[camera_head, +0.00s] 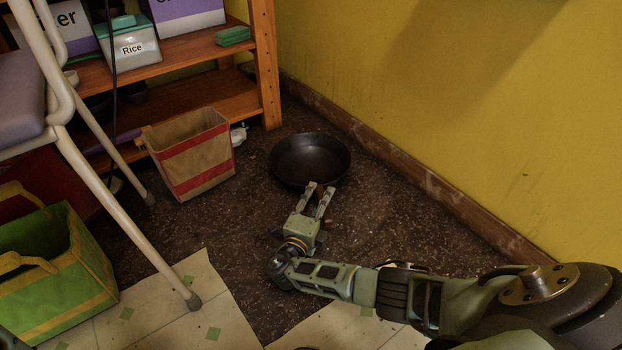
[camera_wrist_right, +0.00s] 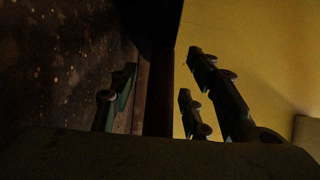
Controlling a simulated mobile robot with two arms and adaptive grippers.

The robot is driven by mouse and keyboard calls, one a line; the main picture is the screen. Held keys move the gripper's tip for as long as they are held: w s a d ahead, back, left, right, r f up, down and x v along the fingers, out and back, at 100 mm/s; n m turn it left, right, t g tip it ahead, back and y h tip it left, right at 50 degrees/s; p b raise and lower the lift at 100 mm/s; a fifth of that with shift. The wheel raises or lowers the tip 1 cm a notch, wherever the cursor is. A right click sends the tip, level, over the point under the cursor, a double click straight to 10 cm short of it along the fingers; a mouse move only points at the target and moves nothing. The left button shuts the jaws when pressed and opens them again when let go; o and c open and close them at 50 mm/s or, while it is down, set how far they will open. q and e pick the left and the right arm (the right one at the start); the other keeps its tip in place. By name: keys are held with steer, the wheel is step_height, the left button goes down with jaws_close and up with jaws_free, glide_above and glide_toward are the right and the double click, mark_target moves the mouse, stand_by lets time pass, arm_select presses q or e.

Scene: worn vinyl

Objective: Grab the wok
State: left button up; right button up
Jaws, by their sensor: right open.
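The wok (camera_head: 310,158) is a round, dark pan on the dark speckled floor, close to the yellow wall. My right gripper (camera_head: 319,186) is open at the wok's near rim, with its two fingers pointing toward it. In the right wrist view, a dark shape that looks like the wok (camera_wrist_right: 155,18) is at the top centre. A dark upright bar (camera_wrist_right: 159,95) stands between the open fingers (camera_wrist_right: 163,85); it may be the wok's handle, but shadow makes this unclear. I cannot tell whether the fingers touch the wok. My left gripper is not in view.
A striped paper bag (camera_head: 200,160) stands left of the wok, before a wooden shelf (camera_head: 268,70) with boxes. A chair leg (camera_head: 130,220) and a green bag (camera_head: 50,290) are at left. The wall's baseboard (camera_head: 420,175) runs behind the wok.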

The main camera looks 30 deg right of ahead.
steer(key=shift+c, duration=0.4)
jaws_close()
stand_by(0.4)
steer(key=shift+w+r, duration=0.1)
steer(key=shift+r, duration=0.1)
